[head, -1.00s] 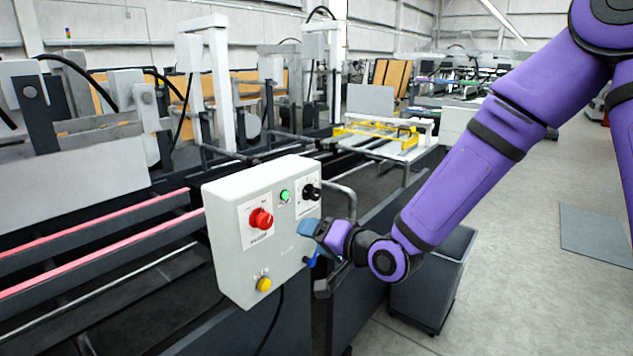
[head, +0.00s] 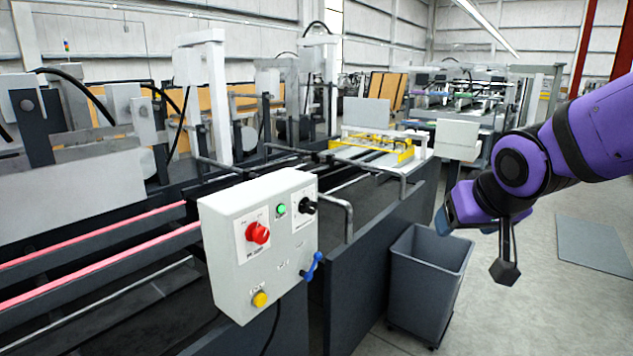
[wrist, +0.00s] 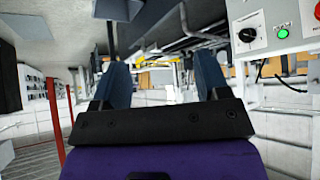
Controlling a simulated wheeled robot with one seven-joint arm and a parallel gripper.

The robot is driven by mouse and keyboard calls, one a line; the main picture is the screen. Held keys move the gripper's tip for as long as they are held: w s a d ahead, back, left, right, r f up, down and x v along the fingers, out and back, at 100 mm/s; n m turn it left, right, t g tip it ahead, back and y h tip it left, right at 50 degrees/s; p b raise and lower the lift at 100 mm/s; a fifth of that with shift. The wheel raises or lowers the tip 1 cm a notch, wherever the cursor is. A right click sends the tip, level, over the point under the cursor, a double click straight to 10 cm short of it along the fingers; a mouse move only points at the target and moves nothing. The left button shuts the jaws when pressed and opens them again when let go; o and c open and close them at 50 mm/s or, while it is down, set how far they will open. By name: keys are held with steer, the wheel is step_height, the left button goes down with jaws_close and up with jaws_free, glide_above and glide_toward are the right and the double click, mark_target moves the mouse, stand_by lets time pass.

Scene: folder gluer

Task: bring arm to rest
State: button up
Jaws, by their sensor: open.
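My gripper (head: 474,248) is at the right in the head view, held in the air above and beside the grey bin. It is apart from the control box (head: 262,245). In the wrist view its two blue fingers (wrist: 162,85) stand apart with nothing between them. My purple arm reaches in from the right edge. The white control box carries a red knob (head: 258,233), a green button (head: 281,209), a black rotary switch (head: 307,205), a yellow button (head: 260,299) and a blue lever (head: 313,267) on its side.
An open grey bin (head: 428,288) on casters stands right of the machine's dark side panel (head: 370,262). A bent metal handle (head: 349,213) sticks out behind the box. A grey mat (head: 597,243) lies on the floor at the right, where the floor is otherwise clear.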

steer(key=s+d+r+g, duration=0.1)
steer(key=s+d+r, duration=0.1)
steer(key=s, duration=0.6)
steer(key=s+d+r+g, duration=0.1)
steer(key=s+d, duration=0.3)
steer(key=s, duration=0.4)
steer(key=shift+d+r+g, duration=0.3)
steer(key=shift+d+r, duration=0.05)
steer(key=shift+r, duration=0.25)
